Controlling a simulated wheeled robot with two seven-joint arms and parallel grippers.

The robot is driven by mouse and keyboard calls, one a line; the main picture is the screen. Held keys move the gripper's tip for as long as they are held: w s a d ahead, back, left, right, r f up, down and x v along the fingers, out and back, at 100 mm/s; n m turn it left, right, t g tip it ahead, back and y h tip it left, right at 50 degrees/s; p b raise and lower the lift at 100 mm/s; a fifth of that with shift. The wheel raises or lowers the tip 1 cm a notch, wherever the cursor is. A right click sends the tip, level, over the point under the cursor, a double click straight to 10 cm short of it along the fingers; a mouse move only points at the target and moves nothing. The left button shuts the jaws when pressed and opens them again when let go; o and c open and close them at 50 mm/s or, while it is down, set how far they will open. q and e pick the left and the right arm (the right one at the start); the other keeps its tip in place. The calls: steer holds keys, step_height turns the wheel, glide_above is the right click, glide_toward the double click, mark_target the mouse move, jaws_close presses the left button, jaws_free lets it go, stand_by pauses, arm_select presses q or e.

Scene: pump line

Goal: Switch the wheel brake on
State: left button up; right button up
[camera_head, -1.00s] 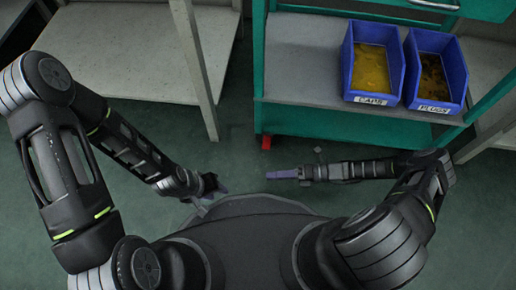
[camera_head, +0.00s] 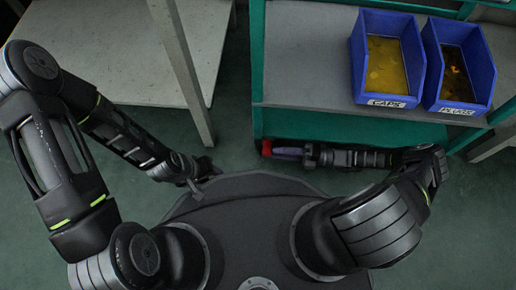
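The wheel brake (camera_head: 266,147) shows as a small red piece low at the front left corner of the green cart (camera_head: 330,124). My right gripper (camera_head: 278,152) lies low along the cart's front edge and points left. Its purplish fingers show as one bar, with the tip touching or just beside the red piece; I cannot tell which. No gap between the fingers shows from above. My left gripper (camera_head: 208,168) is at the end of the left arm, left of the brake and apart from it. Its fingers are small and dark here.
Two blue bins, caps (camera_head: 390,98) and a second labelled one (camera_head: 462,104), stand on the cart's shelf. A pale table (camera_head: 130,50) with a leg is at the left. Green floor shows between table and cart.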

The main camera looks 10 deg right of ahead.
steer(key=b+x, duration=0.1)
steer(key=x, duration=0.6)
steer(key=shift+a, duration=0.35)
steer(key=shift+w, duration=0.1)
steer(key=shift+c, duration=0.4)
jaws_close()
